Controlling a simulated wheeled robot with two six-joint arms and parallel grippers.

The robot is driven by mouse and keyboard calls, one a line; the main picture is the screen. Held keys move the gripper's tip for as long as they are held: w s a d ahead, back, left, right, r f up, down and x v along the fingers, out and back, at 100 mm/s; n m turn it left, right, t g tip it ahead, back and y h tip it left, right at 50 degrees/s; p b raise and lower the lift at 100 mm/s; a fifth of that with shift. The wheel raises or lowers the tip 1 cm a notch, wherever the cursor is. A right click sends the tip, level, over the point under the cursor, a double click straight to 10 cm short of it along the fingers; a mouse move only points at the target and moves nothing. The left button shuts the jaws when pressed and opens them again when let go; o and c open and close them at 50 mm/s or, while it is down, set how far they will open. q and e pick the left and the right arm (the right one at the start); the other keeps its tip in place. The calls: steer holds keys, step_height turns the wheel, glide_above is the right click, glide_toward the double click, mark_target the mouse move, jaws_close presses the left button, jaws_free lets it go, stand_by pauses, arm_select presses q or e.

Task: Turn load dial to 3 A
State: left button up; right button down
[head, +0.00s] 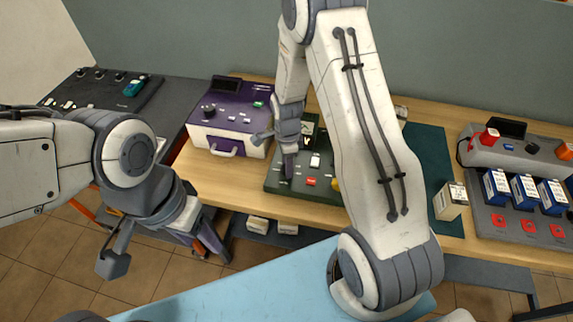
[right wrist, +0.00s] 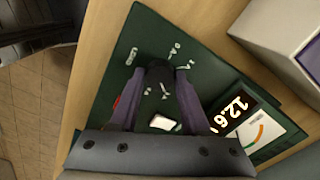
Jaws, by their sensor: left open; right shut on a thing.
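The dark green load unit (head: 292,189) stands on the wooden bench, partly hidden behind my right arm. My right gripper (head: 288,172) points down at its left part and is shut on the black load dial. In the right wrist view the dial (right wrist: 155,88) sits between the two purple fingers (right wrist: 159,76), with white scale marks around its far side. I cannot read the setting surely. My left gripper (head: 158,252) is open and empty, low at left, away from the bench.
A purple device (head: 226,122) stands left of the load unit. A white switch (head: 315,160) and red button (head: 311,181) are close to my right gripper. At right, a grey charger (head: 515,152) has blue batteries (head: 524,190) before it. A pale box (head: 450,201) stands on a green mat.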

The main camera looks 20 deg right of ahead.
steer(key=shift+w+r+m, duration=0.15)
steer(key=shift+w+m, duration=0.1)
steer(key=shift+m, duration=0.15)
steer(key=shift+c, duration=1.8)
jaws_free()
steer(key=shift+s, duration=0.1)
step_height(320, 180, up, 10)
steer(key=b, duration=0.2)
steer(key=shift+r, duration=0.2)
